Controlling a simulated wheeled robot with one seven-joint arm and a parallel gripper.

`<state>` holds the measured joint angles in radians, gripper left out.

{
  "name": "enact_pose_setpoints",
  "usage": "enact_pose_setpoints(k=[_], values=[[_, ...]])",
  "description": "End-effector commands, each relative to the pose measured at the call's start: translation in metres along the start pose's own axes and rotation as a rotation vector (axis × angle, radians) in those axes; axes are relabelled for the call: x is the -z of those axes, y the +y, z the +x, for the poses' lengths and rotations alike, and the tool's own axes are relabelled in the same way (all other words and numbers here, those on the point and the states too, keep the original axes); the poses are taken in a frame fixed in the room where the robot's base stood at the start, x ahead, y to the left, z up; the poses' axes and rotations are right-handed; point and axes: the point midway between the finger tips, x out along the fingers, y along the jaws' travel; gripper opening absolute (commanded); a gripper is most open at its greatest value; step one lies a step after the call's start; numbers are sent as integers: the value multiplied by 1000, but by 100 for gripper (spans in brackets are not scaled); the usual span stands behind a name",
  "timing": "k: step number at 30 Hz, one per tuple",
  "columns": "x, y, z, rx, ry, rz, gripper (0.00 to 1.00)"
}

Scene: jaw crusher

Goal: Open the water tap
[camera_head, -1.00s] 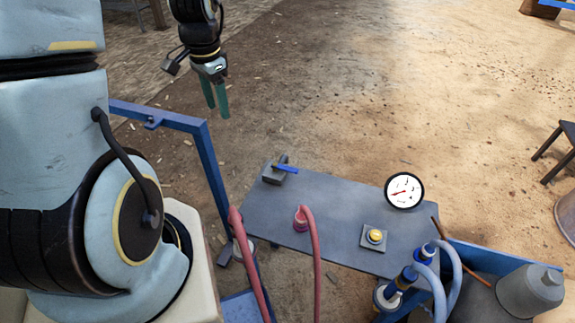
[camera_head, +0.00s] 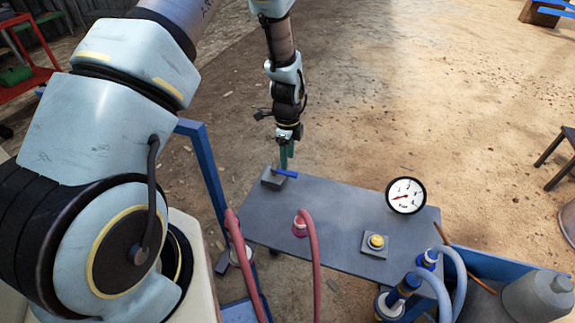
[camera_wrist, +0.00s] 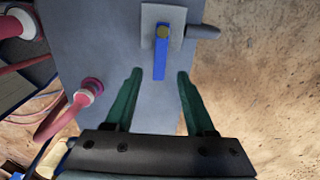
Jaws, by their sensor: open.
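The water tap has a blue lever handle (camera_head: 285,173) on a grey block (camera_head: 272,180) at the far left corner of the grey panel. In the wrist view the blue handle (camera_wrist: 161,62) hangs straight down the picture from a brass-coloured pivot on a light square plate (camera_wrist: 162,22). My gripper (camera_head: 287,152) is just above and behind the tap, fingers pointing down. In the wrist view its two green fingers (camera_wrist: 159,74) are apart and empty, with the handle's end between their tips in the picture. I cannot tell the exact height gap.
The grey panel (camera_head: 335,214) also bears a yellow button (camera_head: 376,241), a round gauge (camera_head: 405,195) and a red hose fitting (camera_head: 300,225). Red hoses (camera_head: 315,262) rise at the front; blue hoses (camera_head: 452,278) stand at right. A blue frame post (camera_head: 205,170) is left of the panel.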

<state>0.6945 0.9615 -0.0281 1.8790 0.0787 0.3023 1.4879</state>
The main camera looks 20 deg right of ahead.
Motion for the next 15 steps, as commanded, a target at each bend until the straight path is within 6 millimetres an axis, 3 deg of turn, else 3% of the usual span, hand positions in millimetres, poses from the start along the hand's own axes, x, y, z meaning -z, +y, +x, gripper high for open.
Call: enact_pose_setpoints(k=[6, 15], values=[[0, 0, 31, -2, 0, -1, 55], [0, 0, 48, 0, 0, -3, 55]])
